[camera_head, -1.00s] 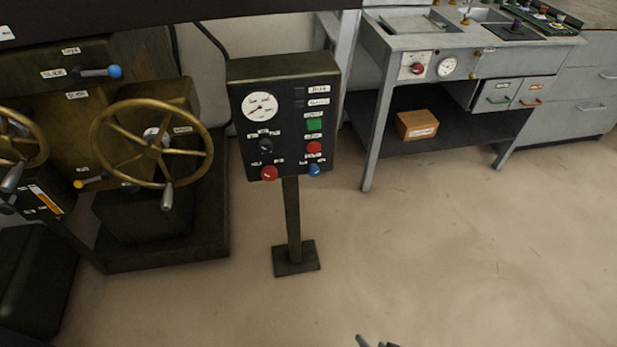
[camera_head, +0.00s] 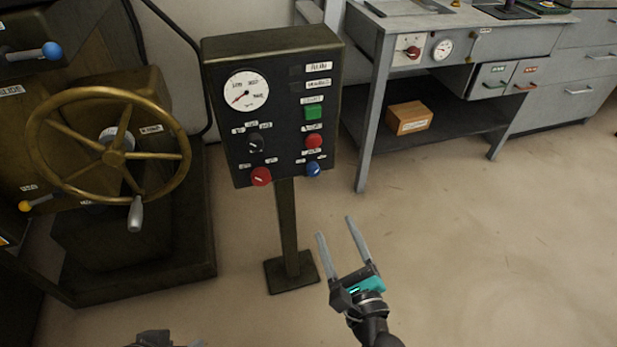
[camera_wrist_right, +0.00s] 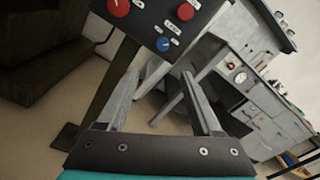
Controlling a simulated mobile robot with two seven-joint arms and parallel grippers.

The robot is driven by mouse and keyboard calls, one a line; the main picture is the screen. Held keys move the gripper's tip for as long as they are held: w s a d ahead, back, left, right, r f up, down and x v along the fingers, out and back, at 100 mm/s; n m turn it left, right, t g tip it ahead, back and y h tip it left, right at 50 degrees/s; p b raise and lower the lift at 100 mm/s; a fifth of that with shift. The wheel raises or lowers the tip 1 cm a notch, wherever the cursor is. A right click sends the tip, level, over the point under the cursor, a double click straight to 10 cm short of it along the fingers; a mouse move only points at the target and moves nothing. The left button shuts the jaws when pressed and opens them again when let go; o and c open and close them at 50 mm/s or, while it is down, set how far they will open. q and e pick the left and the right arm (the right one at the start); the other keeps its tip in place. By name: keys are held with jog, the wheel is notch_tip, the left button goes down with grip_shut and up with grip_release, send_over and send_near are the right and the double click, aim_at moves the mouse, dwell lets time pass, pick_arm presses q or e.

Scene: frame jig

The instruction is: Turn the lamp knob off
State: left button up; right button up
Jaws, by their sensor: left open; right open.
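A dark control panel (camera_head: 222,115) stands on a post. It carries a black knob (camera_head: 256,144) at mid left, a red knob (camera_head: 261,176) at lower left and a blue knob (camera_head: 313,170) at lower right. My right gripper (camera_head: 335,227) is open and empty, in front of and below the panel. In the right wrist view its fingers (camera_wrist_right: 160,95) are apart, with the blue knob (camera_wrist_right: 163,44) and red knob (camera_wrist_right: 118,7) ahead. My left gripper (camera_head: 172,340) barely shows at the bottom edge.
A machine with a brass handwheel (camera_head: 113,158) stands left of the panel. A grey workbench (camera_head: 366,120) with a red knob (camera_head: 413,52) and a gauge is at the back right, a wooden box (camera_head: 409,118) on its shelf. The floor at right is clear.

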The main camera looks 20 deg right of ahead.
jog(key=b, duration=0.2)
send_near(314, 173)
jog(key=shift+m, duration=0.4)
jog(key=w, duration=0.7)
jog(key=shift+w+f, duration=0.1)
jog(key=shift+w, duration=0.3)
pick_arm(q)
jog(key=shift+w+d+f+m+t+h, duration=0.15)
jog(key=shift+w+d+t+h, duration=0.25)
jog(key=shift+w+d+t, duration=0.5)
jog(key=shift+w+d+f+m+t+h, duration=0.15)
jog(key=shift+w+d+t+h, duration=0.25)
jog(key=shift+w+d+t, duration=0.5)
pick_arm(e)
jog(key=shift+w, duration=0.6)
pick_arm(q)
jog(key=shift+d+r, duration=0.1)
pick_arm(e)
grip_shut()
